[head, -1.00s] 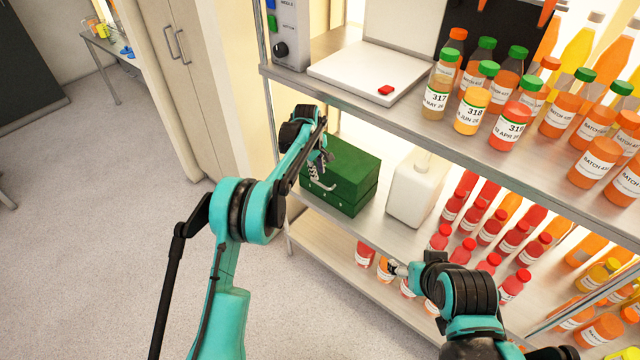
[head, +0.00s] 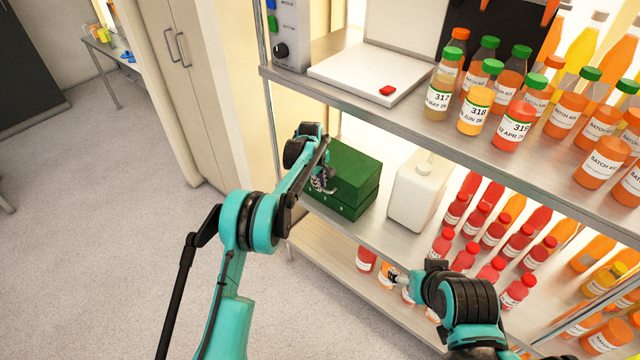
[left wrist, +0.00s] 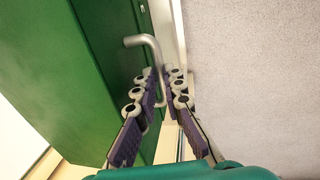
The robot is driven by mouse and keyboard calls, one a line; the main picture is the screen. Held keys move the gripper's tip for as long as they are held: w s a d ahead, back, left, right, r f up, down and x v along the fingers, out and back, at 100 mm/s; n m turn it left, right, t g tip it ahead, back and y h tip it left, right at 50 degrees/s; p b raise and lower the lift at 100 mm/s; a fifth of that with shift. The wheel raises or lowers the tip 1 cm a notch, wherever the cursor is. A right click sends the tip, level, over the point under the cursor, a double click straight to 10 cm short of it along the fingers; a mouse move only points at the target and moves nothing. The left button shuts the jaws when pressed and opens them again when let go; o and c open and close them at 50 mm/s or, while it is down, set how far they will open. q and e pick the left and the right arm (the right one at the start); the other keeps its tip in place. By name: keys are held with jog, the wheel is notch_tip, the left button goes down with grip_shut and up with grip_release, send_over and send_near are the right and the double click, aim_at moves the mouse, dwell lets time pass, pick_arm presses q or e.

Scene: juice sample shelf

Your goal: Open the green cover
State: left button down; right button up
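The green box (head: 352,200) stands on the middle shelf, with its green cover (head: 355,165) shut on top and a seam below the cover. A silver bar handle (left wrist: 145,41) shows on the green face in the left wrist view, where the face fills the left side (left wrist: 60,80). My left gripper (head: 325,184) is at the front of the box. In the left wrist view its fingers (left wrist: 160,78) are apart, with the handle's lower part between their tips; firm contact cannot be made out. My right gripper (head: 392,277) is small, in front of the lower shelf, and looks empty.
A white jug (head: 416,192) stands just right of the box. Several red-capped bottles (head: 490,230) fill the shelf further right. The upper shelf edge (head: 400,125) runs above the box, carrying a white device (head: 365,75) and juice bottles (head: 476,100). Floor at left is clear.

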pick_arm(q)
jog(key=w+r+p, duration=0.1)
jog(key=r, duration=0.1)
jog(key=w+d+r+p, duration=0.1)
jog(key=r+p, duration=0.1)
jog(key=w+d+r+p, duration=0.1)
jog(key=r+p, duration=0.1)
jog(key=r, duration=0.1)
jog(key=shift+d+r, duration=0.1)
jog(key=shift+d, duration=0.15)
jog(key=c, duration=1.9)
grip_release()
jog(key=shift+d, duration=0.1)
jog(key=shift+w+f, duration=0.25)
jog(key=shift+s, duration=0.1)
